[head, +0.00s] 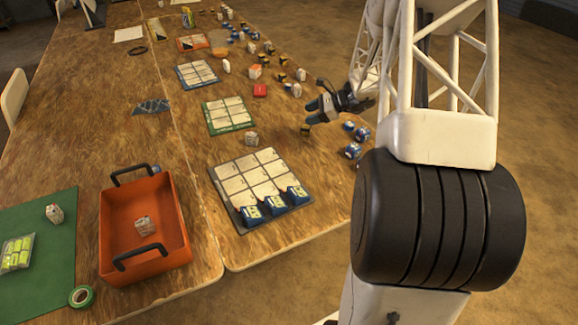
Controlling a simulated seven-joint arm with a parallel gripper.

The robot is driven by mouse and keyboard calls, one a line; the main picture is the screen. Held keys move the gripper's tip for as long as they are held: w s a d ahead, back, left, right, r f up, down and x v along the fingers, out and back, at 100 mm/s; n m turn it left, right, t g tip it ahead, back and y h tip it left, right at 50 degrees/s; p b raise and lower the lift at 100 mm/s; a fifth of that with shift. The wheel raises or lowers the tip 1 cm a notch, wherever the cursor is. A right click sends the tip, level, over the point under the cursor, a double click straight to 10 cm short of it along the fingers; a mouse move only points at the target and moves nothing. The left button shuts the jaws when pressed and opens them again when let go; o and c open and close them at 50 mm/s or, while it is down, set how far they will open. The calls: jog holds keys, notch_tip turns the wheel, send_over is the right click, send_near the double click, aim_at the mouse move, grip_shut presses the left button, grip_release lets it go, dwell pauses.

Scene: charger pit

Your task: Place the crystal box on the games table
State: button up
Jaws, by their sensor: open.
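The wooden games table (205,222) carries several grid boards, and small pieces are spread along its right side. I cannot tell which item is the crystal box. Small white and red boxes are candidates: one in the orange tray (142,224), one on the green mat (54,213), one beside the green board (251,138). A clear pack of yellow-green items (16,253) also lies on the mat.
An orange tray (184,262) with black handles stands near the front. The near grid board (243,174) holds three blue pieces. Blue pieces (353,151) lie near the right edge, below my gripper. A green tape roll (82,296) lies at the front. Bare wood shows left of centre.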

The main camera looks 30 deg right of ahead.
jog(key=s+a+r+n+g+h, duration=0.25)
jog(key=s+a+r+n, duration=0.35)
jog(key=s+a+r, duration=0.4)
jog(key=s+a+r+n+g+h, duration=0.1)
jog(key=s+a+r+n+g, duration=0.2)
jog(key=s+a+r+n, duration=0.65)
jog(key=s+a+r+n+h, duration=0.1)
jog(key=s+a+n+h, duration=0.1)
jog(key=s, duration=0.5)
jog(key=s+a+r+n+t+h, duration=0.1)
jog(key=s+a+n+h, duration=0.1)
jog(key=s+a, duration=0.2)
jog(key=s+a+r+n+h, duration=0.1)
jog(key=s+a+n+h, duration=0.1)
jog(key=s, duration=0.8)
jog(key=shift+s+a+r+n+h, duration=0.25)
jog(key=shift+a+n+h, duration=0.15)
jog(key=shift+a, duration=0.6)
